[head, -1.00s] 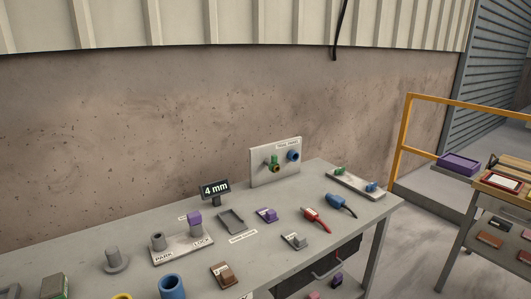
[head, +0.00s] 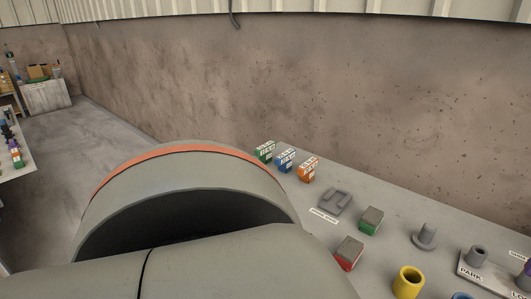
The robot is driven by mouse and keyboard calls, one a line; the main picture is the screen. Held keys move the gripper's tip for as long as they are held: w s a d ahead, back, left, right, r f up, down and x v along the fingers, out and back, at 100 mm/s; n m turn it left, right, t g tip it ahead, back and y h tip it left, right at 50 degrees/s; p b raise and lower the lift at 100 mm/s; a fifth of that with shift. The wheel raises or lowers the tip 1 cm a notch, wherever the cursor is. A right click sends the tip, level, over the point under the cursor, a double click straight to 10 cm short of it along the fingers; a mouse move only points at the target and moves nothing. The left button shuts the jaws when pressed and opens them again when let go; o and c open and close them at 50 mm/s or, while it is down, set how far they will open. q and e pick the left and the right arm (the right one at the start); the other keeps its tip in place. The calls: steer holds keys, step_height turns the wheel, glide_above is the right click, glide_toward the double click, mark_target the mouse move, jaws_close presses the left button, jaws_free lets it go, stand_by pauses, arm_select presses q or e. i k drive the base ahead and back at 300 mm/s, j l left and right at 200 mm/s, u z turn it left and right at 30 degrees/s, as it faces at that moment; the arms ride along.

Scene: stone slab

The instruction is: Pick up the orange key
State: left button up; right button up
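The only loose orange thing I see on the bench is a small upright orange block (head: 308,171) with white lettering; I cannot tell whether it is the orange key. It is at the right end of a short row, beside a blue block (head: 285,160) and a green block (head: 265,151). Nothing touches its visible faces. A large grey link of my arm with an orange band fills the lower left and hides part of the bench. Neither of my grippers shows.
On the grey bench stand a grey tray (head: 336,201), a green-based block (head: 370,220), a red-based block (head: 348,253), a grey peg (head: 425,237), a yellow cup (head: 408,282) and the PARK stand (head: 489,280). A concrete wall (head: 300,85) rises behind. Another table (head: 18,170) is at far left.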

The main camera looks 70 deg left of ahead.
mark_target(306, 171)
steer(key=u, duration=2)
